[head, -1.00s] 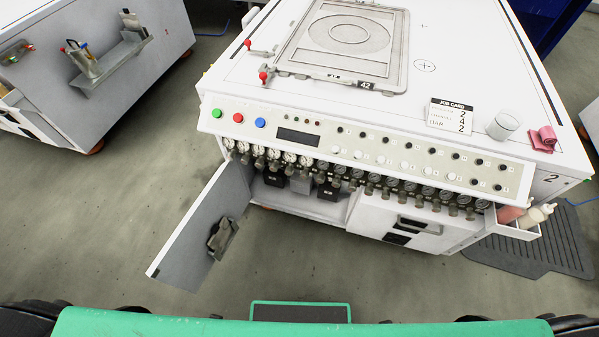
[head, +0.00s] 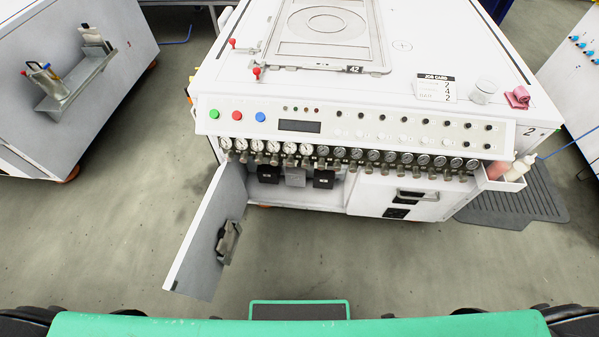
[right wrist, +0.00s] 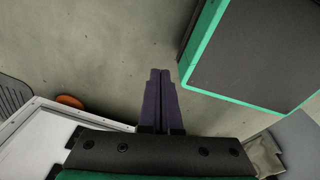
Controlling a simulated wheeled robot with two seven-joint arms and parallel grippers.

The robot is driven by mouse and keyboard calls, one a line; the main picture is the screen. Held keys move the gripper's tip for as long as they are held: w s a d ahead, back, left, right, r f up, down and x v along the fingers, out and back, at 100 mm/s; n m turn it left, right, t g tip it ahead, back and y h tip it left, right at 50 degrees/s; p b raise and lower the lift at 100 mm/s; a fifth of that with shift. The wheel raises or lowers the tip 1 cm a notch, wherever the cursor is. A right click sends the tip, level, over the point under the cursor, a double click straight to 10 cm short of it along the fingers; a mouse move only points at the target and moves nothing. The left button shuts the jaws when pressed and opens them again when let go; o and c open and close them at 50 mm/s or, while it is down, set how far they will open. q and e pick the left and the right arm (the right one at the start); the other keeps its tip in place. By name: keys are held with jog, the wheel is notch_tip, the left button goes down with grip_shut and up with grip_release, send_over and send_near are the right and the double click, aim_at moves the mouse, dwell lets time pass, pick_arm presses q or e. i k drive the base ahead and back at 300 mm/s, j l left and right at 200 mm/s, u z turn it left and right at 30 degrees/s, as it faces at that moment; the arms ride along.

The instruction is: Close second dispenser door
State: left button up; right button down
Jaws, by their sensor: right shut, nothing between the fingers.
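The white machine (head: 420,105) stands ahead in the head view. Its left cabinet door (head: 205,240) is swung wide open toward me, with a metal latch (head: 228,242) on its face. Dark and grey boxes (head: 295,177) show inside the open compartment. The right-hand door (head: 385,195) with a handle sits flush in the front. My right gripper (right wrist: 160,75) is shut and empty above bare floor in the right wrist view. My left gripper is out of view. Neither gripper shows in the head view.
A row of gauges (head: 345,155) juts out under the control panel (head: 350,127). A bin with bottles (head: 505,175) hangs at the right corner, above a dark floor mat (head: 515,200). Another white cabinet (head: 70,90) stands at left. The floor (head: 330,245) before the machine is clear.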

aim_at(196, 271)
jog(key=j+z, duration=0.1)
jog(key=k+j+z, duration=0.1)
jog(key=j, duration=0.2)
jog(key=j+z, duration=0.15)
jog(key=j, duration=0.25)
jog(key=k+j+z, duration=0.1)
jog(key=j, duration=0.3)
jog(key=k+j+z, duration=0.15)
jog(key=j, duration=0.25)
jog(key=k+j+z, duration=0.1)
jog(key=j, duration=0.25)
jog(key=k+j+z, duration=0.15)
jog(key=j, duration=0.2)
jog(key=k+j+z, duration=0.1)
jog(key=j, duration=0.3)
jog(key=k+j+z, duration=0.15)
jog(key=j, duration=0.25)
jog(key=k+j+z, duration=0.1)
jog(key=j, duration=0.25)
